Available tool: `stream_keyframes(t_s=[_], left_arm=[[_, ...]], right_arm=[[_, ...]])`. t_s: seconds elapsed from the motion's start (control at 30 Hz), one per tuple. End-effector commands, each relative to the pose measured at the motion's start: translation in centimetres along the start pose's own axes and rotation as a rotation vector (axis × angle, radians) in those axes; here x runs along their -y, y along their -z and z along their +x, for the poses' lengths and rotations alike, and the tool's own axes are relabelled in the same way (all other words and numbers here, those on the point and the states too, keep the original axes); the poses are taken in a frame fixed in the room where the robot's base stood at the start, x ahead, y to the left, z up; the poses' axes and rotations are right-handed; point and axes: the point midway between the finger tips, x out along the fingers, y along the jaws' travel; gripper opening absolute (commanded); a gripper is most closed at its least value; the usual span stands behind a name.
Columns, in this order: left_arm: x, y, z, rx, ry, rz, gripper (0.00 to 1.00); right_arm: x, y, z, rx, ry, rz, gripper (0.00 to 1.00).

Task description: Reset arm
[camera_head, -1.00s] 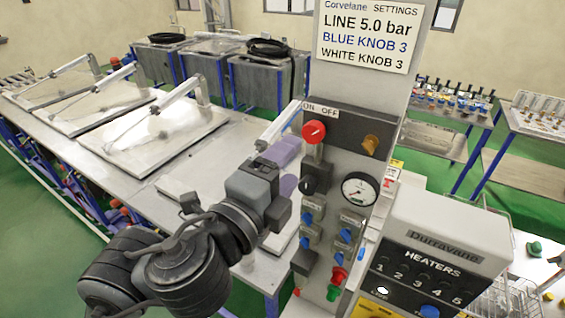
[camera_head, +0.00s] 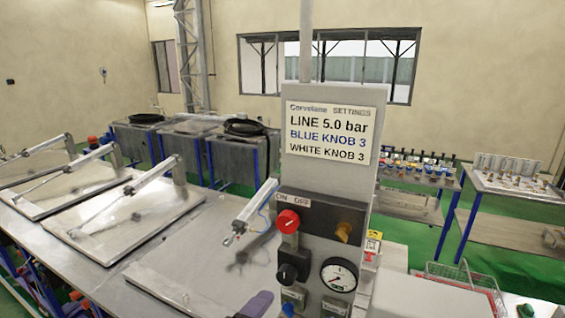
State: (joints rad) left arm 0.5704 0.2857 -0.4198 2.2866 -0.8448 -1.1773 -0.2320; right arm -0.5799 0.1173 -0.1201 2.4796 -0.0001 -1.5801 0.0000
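Neither of my grippers is in view, and no part of my arms shows clearly. The control panel (camera_head: 322,262) stands in the middle. It carries a red knob (camera_head: 288,221) by the ON/OFF label, a brass-coloured fitting (camera_head: 343,232), a black knob (camera_head: 293,265) and a round gauge (camera_head: 339,275). The settings sign (camera_head: 331,132) above reads LINE 5.0 bar, BLUE KNOB 3, WHITE KNOB 3. The panel's lower part is cut off by the bottom edge.
Flat metal lids (camera_head: 120,212) with pneumatic cylinders lie along the left table. Another cylinder (camera_head: 254,206) points up beside the panel. A purple object (camera_head: 255,304) is at the bottom edge. Shelves with fittings (camera_head: 512,182) and a wire basket (camera_head: 465,282) are at right.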

Motion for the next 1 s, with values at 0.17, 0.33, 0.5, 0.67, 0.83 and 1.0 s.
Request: stream_keyframes(t_s=[0.17, 0.33, 0.5, 0.67, 0.83, 1.0], left_arm=[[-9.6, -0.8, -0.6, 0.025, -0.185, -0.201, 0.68], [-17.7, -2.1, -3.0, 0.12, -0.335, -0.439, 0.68], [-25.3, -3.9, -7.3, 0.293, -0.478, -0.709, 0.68], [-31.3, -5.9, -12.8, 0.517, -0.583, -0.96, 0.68], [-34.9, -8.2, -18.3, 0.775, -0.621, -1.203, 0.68], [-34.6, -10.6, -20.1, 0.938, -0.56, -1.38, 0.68]], right_arm=[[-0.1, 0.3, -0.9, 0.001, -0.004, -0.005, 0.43], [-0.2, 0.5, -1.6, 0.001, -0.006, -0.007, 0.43], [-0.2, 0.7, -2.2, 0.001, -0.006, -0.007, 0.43], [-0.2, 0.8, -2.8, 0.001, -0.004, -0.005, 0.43], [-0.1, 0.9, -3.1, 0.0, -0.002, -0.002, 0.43], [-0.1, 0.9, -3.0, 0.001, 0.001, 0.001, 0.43]])
